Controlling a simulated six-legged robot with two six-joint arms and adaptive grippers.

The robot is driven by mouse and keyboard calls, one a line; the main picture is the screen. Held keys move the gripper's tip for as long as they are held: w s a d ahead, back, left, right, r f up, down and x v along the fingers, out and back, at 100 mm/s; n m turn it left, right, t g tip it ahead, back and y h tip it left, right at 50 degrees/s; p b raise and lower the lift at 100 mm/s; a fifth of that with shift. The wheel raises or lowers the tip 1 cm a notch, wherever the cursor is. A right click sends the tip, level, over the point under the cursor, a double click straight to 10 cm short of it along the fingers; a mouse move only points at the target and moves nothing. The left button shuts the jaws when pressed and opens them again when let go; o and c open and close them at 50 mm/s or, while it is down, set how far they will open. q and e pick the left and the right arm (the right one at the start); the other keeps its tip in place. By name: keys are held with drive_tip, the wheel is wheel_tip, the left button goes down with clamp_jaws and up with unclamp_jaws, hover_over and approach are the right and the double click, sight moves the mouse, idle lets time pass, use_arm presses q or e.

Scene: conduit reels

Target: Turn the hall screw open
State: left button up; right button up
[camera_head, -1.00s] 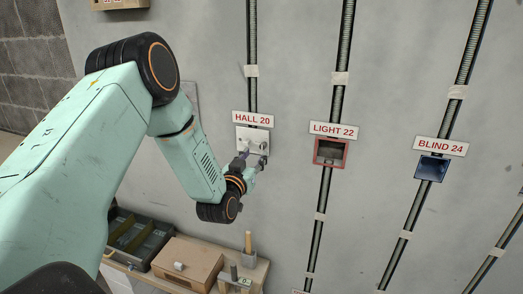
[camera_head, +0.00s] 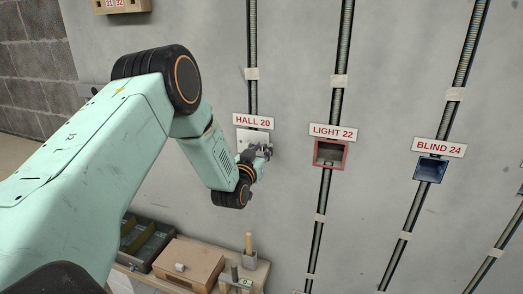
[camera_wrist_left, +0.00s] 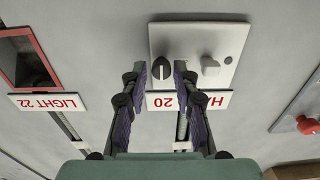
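The hall plate (camera_head: 243,134) is a pale panel on the wall under the HALL 20 label (camera_head: 253,121). It also shows, upside down, in the left wrist view (camera_wrist_left: 229,42). My right gripper is not in view.
An open red-framed box (camera_head: 329,154) under LIGHT 22 and a blue box (camera_head: 430,169) under BLIND 24 are to the right. A red knob (camera_wrist_left: 307,125) shows at the wrist view's right edge. A bench with a wooden box (camera_head: 187,265) stands below.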

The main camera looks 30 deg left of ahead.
use_arm(q)
drive_tip(key=shift+w+a+f, duration=0.2)
drive_tip(key=shift+c, duration=1.4)
drive_tip(key=shift+d, duration=0.1)
clamp_jaws()
drive_tip(key=shift+f+n+b, duration=0.15)
drive_tip(key=shift+n+b, duration=0.8)
drive_tip(key=shift+n, duration=0.25)
drive_tip(key=n+b, duration=0.3)
drive_tip(key=n, duration=0.1)
drive_tip(key=n+b, duration=0.5)
drive_tip(key=n, duration=0.1)
drive_tip(key=shift+f+n+b, duration=0.15)
drive_tip(key=shift+n+b, duration=2.25)
drive_tip(key=shift+n, duration=0.5)
